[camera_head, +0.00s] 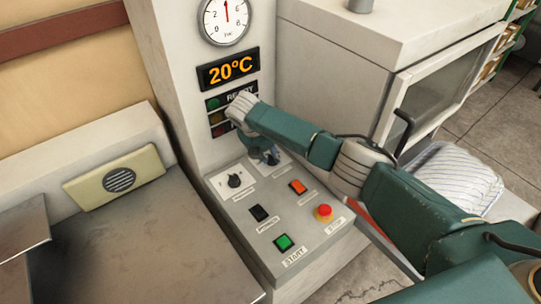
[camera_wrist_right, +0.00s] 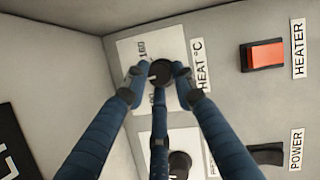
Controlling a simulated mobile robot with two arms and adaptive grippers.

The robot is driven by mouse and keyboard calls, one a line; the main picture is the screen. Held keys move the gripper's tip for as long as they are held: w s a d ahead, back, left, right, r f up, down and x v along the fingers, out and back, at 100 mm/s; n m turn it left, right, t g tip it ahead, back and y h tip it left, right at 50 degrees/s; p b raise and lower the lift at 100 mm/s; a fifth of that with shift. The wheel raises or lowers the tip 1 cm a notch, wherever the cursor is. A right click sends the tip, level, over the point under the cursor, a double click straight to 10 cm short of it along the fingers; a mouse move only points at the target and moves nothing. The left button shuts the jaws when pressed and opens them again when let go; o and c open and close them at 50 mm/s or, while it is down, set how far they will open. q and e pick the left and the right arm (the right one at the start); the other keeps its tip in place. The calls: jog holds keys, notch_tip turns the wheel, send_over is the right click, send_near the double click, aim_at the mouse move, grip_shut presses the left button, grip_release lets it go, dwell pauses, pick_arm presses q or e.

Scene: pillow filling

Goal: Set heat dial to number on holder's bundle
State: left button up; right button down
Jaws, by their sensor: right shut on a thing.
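The heat dial (camera_wrist_right: 159,70) is a small dark round knob on a white plate labelled "HEAT °C" in the right wrist view. My right gripper (camera_wrist_right: 158,78) is shut on it, with fingers at both sides and one below. A printed "160" shows above the dial; another number below is partly covered. Which number the dial points to is not clear. In the head view my right gripper (camera_head: 268,158) is over the panel's back edge and hides most of this dial. No bundle with a number is recognisable. My left gripper is not in view.
A second dial (camera_head: 235,180) sits left of the gripper. An orange heater switch (camera_head: 298,187), black power switch (camera_head: 259,213), green start button (camera_head: 284,242) and red stop button (camera_head: 324,212) are close by. A display (camera_head: 229,69) reads 20°C.

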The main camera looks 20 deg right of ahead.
jog(key=shift+d+f+m, duration=0.1)
jog(key=shift+m, duration=0.6)
jog(key=shift+g+b, duration=0.3)
jog(key=c, duration=1.5)
grip_release()
jog(key=shift+o, duration=0.2)
jog(key=shift+r, duration=0.35)
jog(key=v, duration=1.1)
